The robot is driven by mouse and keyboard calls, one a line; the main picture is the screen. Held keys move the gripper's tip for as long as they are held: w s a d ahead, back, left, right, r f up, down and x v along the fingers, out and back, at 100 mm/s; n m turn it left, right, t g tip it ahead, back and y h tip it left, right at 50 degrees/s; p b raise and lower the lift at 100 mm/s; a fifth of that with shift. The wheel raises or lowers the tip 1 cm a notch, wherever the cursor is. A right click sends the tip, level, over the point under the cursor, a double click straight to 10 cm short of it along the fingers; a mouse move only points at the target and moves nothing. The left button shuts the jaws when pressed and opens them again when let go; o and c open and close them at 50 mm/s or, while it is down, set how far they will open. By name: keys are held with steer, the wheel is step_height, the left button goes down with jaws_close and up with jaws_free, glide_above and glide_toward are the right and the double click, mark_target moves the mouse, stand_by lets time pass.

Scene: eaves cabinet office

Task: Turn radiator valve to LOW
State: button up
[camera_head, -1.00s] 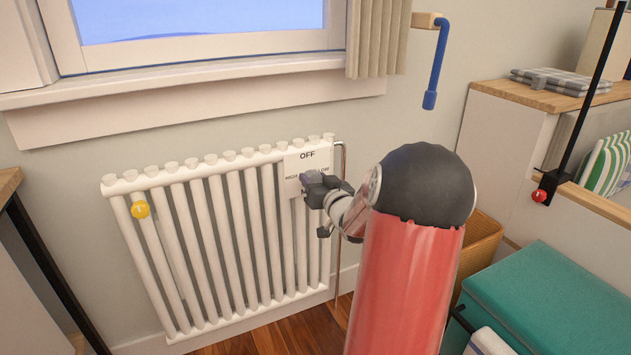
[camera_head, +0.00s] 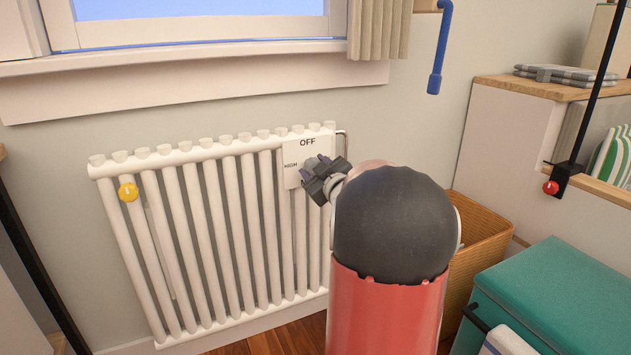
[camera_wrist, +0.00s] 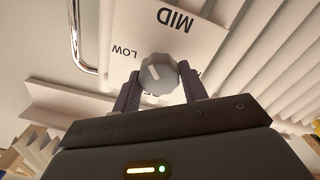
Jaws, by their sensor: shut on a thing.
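The radiator valve knob (camera_wrist: 159,73) is grey and faceted, with a pale pointer mark on its face. In the wrist view the mark slants toward the upper left, roughly between MID and LOW. My gripper (camera_wrist: 160,88) is shut on the knob, one dark finger on each side. In the head view my gripper (camera_head: 318,175) covers the plate's lower right, hiding LOW and MID; OFF and HIGH show.
A metal pipe (camera_wrist: 77,45) runs beside the plate. A wicker basket (camera_head: 483,238) and a teal-topped box (camera_head: 545,295) stand at right.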

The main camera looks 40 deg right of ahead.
steer(key=n+b, duration=0.1)
steer(key=n, duration=0.3)
steer(key=shift+a+f+n+b, duration=0.1)
steer(key=shift+f+n+b, duration=0.05)
steer(key=shift+n+b, duration=0.2)
steer(key=shift+n, duration=2.25)
steer(key=o, duration=1)
steer(key=v, duration=0.7)
steer(key=shift+s, duration=0.4)
steer(key=shift+a, duration=0.2)
